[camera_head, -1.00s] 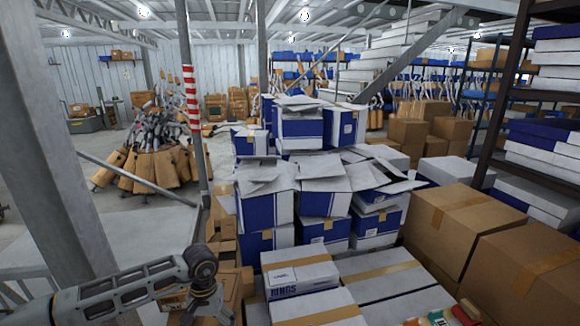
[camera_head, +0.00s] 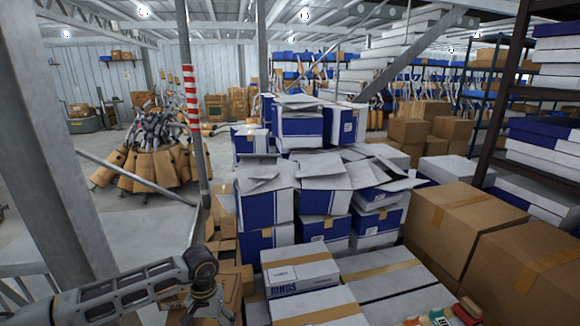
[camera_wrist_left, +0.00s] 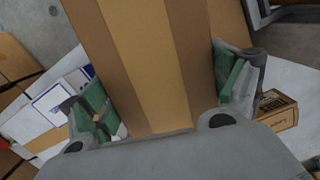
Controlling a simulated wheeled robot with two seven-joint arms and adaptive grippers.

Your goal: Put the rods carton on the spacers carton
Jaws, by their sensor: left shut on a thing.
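My left gripper (camera_wrist_left: 165,105) is shut on a brown carton (camera_wrist_left: 115,50) with a lighter tape band, its green pads on either side of it. No print shows on its visible face, so I cannot tell if it is the rods carton. In the head view my left gripper (camera_head: 207,300) is low at the left, with brown cardboard beside it. A small printed brown carton (camera_wrist_left: 277,112) lies to the right in the left wrist view; its print is too small to read. I cannot tell which carton is the spacers one. My right gripper is out of view.
White taped boxes (camera_head: 300,268) lie at the front centre. Blue and white boxes (camera_head: 265,208) with loose flaps are stacked behind them. Large brown boxes (camera_head: 462,222) stand at the right. A grey post (camera_head: 65,150) rises at the left. Colourful small packs (camera_head: 440,317) lie at the bottom edge.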

